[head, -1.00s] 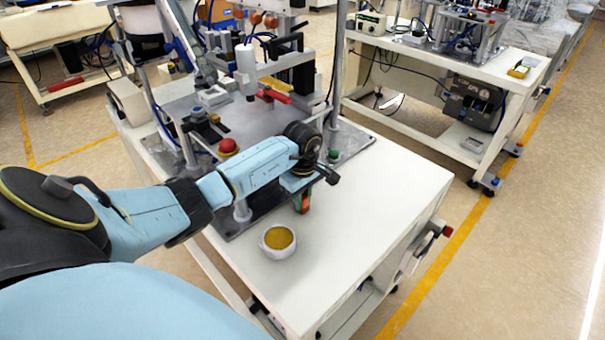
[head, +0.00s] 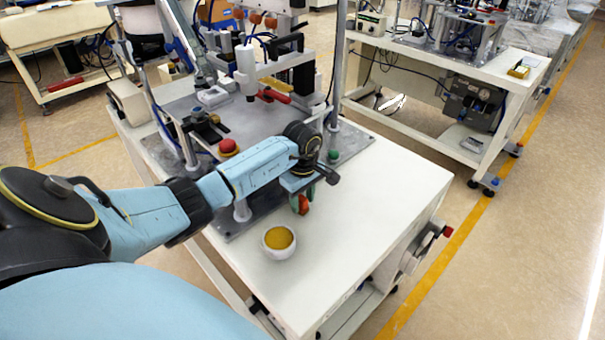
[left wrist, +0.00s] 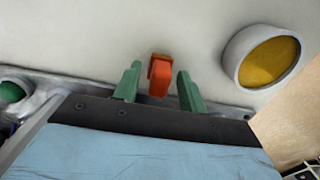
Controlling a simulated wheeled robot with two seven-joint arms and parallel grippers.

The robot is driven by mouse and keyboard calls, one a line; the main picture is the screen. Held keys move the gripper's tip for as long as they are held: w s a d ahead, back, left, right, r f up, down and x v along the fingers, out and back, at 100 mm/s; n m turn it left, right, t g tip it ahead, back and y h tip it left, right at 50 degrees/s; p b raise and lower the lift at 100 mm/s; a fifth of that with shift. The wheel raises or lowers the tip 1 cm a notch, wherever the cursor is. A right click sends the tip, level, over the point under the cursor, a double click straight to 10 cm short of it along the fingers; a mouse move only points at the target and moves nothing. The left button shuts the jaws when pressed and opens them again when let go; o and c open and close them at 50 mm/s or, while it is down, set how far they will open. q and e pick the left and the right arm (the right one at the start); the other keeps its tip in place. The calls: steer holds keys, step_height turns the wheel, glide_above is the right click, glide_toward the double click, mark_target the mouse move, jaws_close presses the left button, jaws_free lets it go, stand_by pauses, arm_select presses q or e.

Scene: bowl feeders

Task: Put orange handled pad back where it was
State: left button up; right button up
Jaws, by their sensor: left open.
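The orange handled pad shows as an upright orange piece (left wrist: 160,75) in the left wrist view, between the two green fingers of my left gripper (left wrist: 158,82). The fingers stand apart, with a visible gap on each side of the orange piece. In the head view my left gripper (head: 300,207) is low over the white table top, and a bit of orange (head: 304,203) shows at its fingers. The arm hides most of it, and the pad's underside cannot be made out. My right gripper is not in view.
A white bowl with yellow contents (head: 279,242) stands on the table (head: 365,215) close by; it also shows in the left wrist view (left wrist: 262,58). A metal fixture plate (head: 355,146) with posts and a red button (head: 228,147) lies behind. The table's right side is clear.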

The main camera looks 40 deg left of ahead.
mark_target(303, 198)
arm_select(q)
step_height(303, 198, up, 12)
steer(key=shift+p, duration=0.35)
steer(key=shift+f, duration=0.1)
